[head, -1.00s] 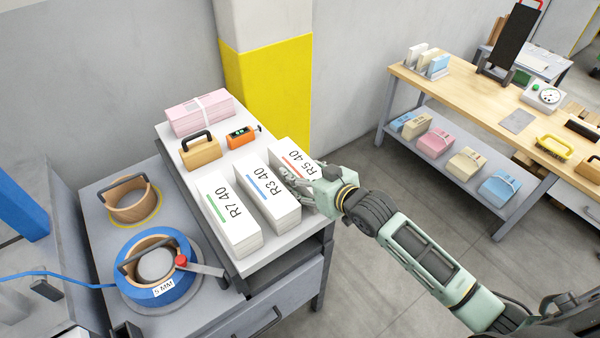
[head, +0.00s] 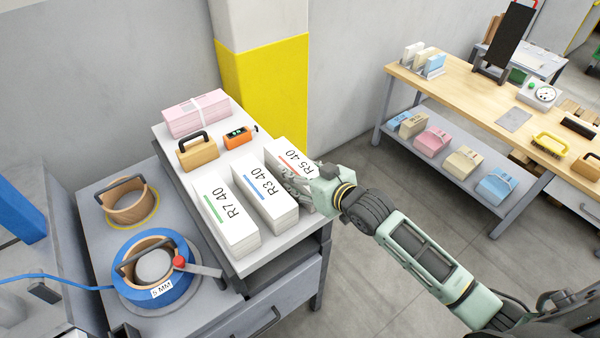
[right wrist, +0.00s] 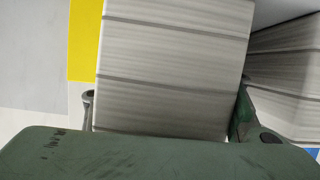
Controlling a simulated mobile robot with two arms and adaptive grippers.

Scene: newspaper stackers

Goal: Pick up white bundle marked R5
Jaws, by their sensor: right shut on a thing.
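The white bundle marked R5 40 (head: 288,157), with a red stripe, is the rightmost of three white bundles on the light table top. My right gripper (head: 303,186) is at its near end, shut on it. In the right wrist view the stacked sheet edges of the R5 bundle (right wrist: 175,65) fill the middle, with a finger on each side. The near part of the bundle is hidden by the gripper in the head view. I cannot tell whether it is clear of the table. My left gripper is not in view.
The R3 bundle (head: 266,200) stands close on the left of R5, then the R7 bundle (head: 226,218). Behind are a pink bundle (head: 196,114), a wooden block with handle (head: 198,154) and an orange device (head: 238,137). A yellow-painted pillar (head: 265,85) rises behind the table.

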